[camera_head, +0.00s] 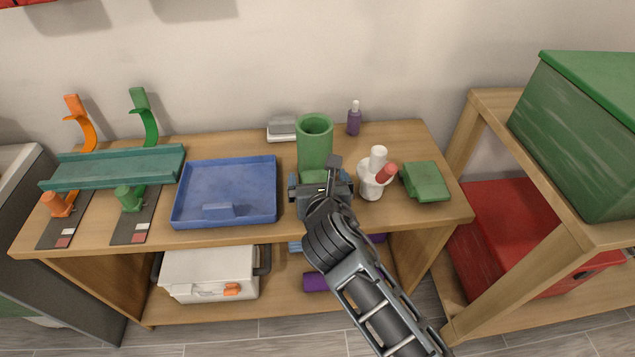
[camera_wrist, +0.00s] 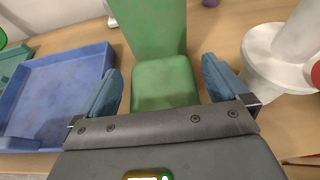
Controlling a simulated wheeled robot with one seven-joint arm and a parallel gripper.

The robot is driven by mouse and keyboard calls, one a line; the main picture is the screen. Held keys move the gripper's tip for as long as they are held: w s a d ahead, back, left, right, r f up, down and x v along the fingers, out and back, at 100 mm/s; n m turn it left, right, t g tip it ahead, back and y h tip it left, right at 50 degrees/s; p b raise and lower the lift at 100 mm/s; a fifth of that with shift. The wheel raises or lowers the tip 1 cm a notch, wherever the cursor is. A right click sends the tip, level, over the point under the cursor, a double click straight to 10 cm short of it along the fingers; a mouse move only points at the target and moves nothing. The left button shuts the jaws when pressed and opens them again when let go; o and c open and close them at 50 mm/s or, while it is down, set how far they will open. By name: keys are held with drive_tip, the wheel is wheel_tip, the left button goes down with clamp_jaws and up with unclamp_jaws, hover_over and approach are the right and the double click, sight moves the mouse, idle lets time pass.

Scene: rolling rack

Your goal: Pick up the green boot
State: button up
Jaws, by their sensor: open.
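The green boot (camera_head: 315,143) stands upright on the wooden table, its round open top showing in the head view. In the wrist view the boot (camera_wrist: 163,83) has its shaft at the back and its toe toward me. My gripper (camera_head: 321,187) is at the front of the boot. The wrist view shows my gripper (camera_wrist: 165,85) open, one blue-grey finger on each side of the toe, with a gap on both sides. The jaws hold nothing. In the head view my gripper and arm hide much of the boot's lower part.
A blue tray (camera_head: 178,213) lies left of the boot. A white object with a red part (camera_head: 371,188) stands close on the right, with a green block (camera_head: 425,182) beyond it. A purple bottle (camera_head: 354,121) and a grey-white item (camera_head: 281,130) stand behind.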

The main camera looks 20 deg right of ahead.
drive_tip(key=c, duration=1.1)
